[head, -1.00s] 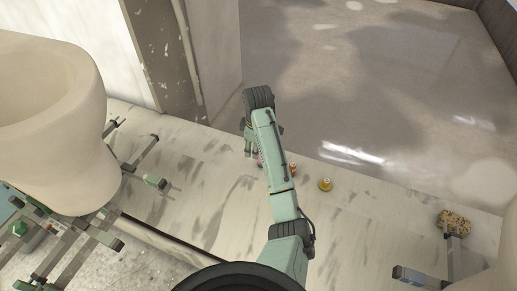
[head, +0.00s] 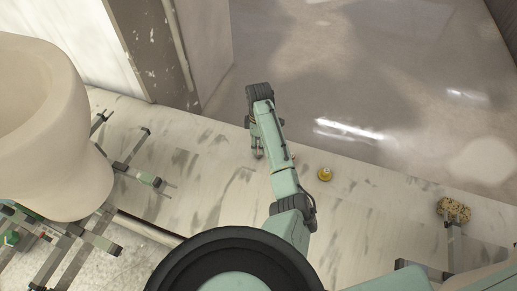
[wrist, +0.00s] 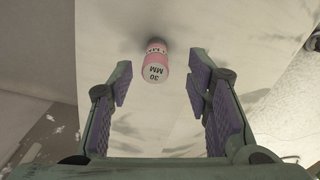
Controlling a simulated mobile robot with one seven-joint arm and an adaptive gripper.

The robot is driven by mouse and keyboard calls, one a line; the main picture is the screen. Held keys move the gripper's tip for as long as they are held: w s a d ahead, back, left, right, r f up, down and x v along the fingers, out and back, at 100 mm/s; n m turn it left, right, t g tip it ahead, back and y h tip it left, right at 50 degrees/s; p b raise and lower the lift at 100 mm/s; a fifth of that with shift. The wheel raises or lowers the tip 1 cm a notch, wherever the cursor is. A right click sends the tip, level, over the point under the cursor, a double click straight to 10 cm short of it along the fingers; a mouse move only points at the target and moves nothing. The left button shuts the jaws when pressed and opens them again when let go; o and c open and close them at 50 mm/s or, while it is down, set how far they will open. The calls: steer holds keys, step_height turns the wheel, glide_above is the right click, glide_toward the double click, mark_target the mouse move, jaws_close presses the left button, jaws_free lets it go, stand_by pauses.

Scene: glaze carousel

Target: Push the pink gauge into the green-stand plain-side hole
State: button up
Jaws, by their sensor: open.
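The pink gauge (wrist: 154,62) is a short cylinder with a pink band and a pale end marked "30 MM". In the wrist view it shows beyond and between the parted fingers of my gripper (wrist: 156,80), with a gap on both sides. My gripper is open and empty. In the head view my gripper (head: 257,151) hangs over the pale marbled surface, and the gauge cannot be made out there. A small green piece (head: 12,238) shows at the far left. I cannot tell whether it belongs to the green stand, and no hole is visible.
A yellow round object (head: 325,174) sits on the marbled surface (head: 225,190) right of my arm. A large cream vessel (head: 45,130) and grey metal arms (head: 75,235) crowd the left. A speckled sponge-like block (head: 453,210) is at the right.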

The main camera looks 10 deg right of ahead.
steer(key=shift+w+f, duration=0.15)
steer(key=shift+f, duration=0.8)
steer(key=shift+w+f, duration=0.1)
steer(key=shift+f, duration=0.8)
steer(key=shift+c, duration=0.6)
jaws_close()
